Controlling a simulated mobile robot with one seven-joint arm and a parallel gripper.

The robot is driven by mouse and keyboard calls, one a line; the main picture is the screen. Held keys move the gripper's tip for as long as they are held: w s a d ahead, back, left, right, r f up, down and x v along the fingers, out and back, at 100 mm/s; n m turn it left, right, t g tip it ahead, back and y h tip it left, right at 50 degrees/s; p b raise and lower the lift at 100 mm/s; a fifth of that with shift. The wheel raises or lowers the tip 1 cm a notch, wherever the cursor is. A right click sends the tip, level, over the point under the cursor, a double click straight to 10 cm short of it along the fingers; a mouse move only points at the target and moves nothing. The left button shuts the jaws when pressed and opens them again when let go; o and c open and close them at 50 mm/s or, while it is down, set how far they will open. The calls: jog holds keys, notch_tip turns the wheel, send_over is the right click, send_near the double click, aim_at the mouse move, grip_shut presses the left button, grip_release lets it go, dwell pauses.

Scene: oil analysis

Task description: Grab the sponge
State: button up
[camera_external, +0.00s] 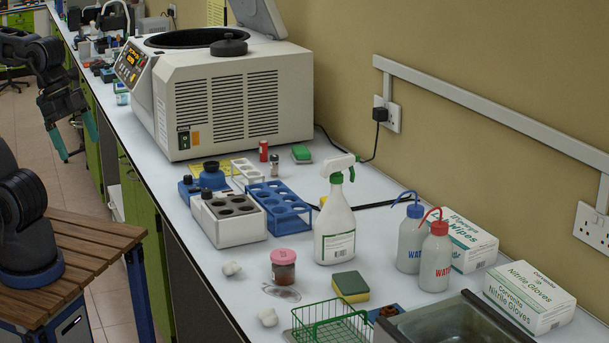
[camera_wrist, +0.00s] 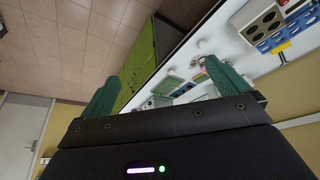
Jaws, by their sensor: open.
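The sponge (camera_external: 351,287), yellow with a dark green top, lies flat on the white bench. It is in front of the white spray bottle (camera_external: 335,225) and behind the green wire basket (camera_external: 330,325). My gripper (camera_external: 78,147) hangs in the air at the upper left of the external view, beyond the bench's left edge and far from the sponge. Its two teal fingers are apart, with nothing between them. The wrist view also shows my gripper (camera_wrist: 162,70) open, with the bench beyond. I cannot make out the sponge there.
A jar with a pink lid (camera_external: 283,265) stands left of the sponge. A metal sink or bath (camera_external: 455,325) is in front. A large centrifuge (camera_external: 235,95) stands farther back. A wooden table (camera_external: 75,260) is at left.

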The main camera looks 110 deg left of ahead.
jog(key=w+a+r+m, duration=0.2)
jog(key=w+a, duration=0.1)
jog(key=w, duration=0.3)
jog(key=w+a+r+m, duration=0.2)
jog(key=w+a, duration=0.1)
jog(key=w, duration=0.3)
jog(key=m+t+y, duration=0.6)
jog(key=m+y, duration=0.2)
jog(key=m, duration=1.7)
send_over(343, 282)
jog(key=s+d, duration=0.2)
notch_tip(343, 282, down, 36)
jog(key=shift+s+a, duration=0.1)
jog(key=shift+f+x, duration=0.1)
jog(key=shift+x, duration=1.25)
jog(key=shift+f+x, duration=0.15)
jog(key=shift+x, duration=1.15)
jog(key=c, duration=0.8)
